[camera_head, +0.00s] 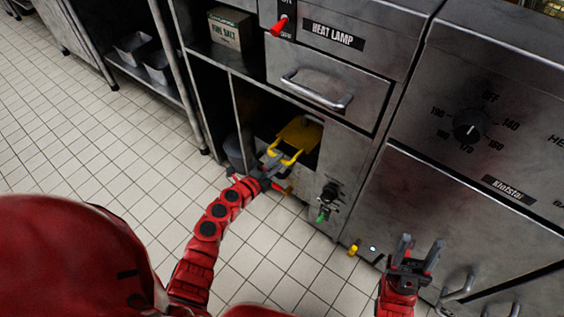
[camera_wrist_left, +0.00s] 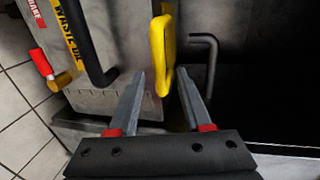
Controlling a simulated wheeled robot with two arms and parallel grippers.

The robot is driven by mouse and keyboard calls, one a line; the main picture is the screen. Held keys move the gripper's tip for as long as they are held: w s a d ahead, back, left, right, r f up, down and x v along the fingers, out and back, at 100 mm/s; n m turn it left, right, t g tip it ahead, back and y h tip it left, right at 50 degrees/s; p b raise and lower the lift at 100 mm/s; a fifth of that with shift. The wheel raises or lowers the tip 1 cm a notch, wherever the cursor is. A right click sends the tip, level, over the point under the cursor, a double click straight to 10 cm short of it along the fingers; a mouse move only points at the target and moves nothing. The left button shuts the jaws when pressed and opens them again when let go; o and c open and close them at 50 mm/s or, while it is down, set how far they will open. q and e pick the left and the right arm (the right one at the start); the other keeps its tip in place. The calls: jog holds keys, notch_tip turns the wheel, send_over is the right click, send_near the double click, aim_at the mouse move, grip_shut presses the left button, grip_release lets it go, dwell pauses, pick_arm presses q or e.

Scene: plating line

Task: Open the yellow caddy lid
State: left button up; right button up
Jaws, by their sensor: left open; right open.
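The yellow caddy lid (camera_head: 301,132) shows in the open lower compartment of the steel counter in the head view. A yellow handle (camera_head: 286,156) sticks out at its front. My left gripper (camera_head: 272,159) is at this handle. In the left wrist view the yellow handle (camera_wrist_left: 161,55) stands between the tips of the left gripper (camera_wrist_left: 162,82), which are open with gaps beside it. I cannot tell whether a finger touches it. The caddy's body is mostly hidden in the dark compartment. My right gripper (camera_head: 417,257) is open and empty in front of the fryer panel.
A drawer with a metal handle (camera_head: 317,92) is above the compartment. A grey bin (camera_head: 238,151) stands at its left. A green-tipped valve (camera_head: 325,205) and a red lever (camera_wrist_left: 42,64) are close by. Tiled floor (camera_head: 110,155) is clear at left.

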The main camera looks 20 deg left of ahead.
pick_arm(q)
jog(key=shift+b+x, duration=0.3)
jog(key=shift+x, duration=1.15)
grip_shut()
dwell(0.3)
